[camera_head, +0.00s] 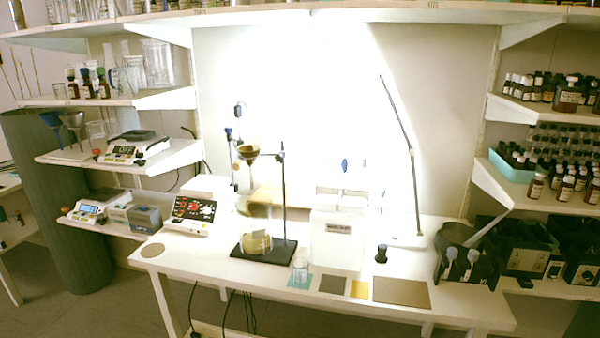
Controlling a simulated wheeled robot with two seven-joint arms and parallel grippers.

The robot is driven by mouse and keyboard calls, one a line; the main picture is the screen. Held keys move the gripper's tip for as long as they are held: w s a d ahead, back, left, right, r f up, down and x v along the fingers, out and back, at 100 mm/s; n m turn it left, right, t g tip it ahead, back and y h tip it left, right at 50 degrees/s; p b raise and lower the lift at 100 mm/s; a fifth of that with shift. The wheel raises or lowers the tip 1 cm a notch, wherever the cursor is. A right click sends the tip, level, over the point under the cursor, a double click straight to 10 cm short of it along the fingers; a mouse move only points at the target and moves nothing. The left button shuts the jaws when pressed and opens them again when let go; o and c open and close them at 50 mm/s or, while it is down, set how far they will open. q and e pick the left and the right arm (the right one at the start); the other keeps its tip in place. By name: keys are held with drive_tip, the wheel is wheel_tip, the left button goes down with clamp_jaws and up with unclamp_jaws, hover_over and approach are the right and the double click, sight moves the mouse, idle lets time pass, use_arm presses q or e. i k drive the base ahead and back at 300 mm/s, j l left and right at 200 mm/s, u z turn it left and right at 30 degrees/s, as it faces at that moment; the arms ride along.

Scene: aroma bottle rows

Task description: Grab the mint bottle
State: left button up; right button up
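Several small brown bottles with dark caps and pale labels stand on the right-hand shelves. One group is on the upper shelf, with a larger brown bottle (567,95) at its front. Another group is on the lower shelf, where a front brown bottle (536,187) stands beside a teal box (511,167). More brown bottles (103,84) with coloured caps stand on the left shelf. The labels are too small to read, so I cannot tell which bottle is mint. Neither of my grippers is in view.
Black machines (528,252) stand at the right. The table's front right is clear.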

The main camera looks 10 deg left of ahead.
sight(103, 88)
drive_tip(key=j, duration=5.5)
drive_tip(key=i, duration=0.05)
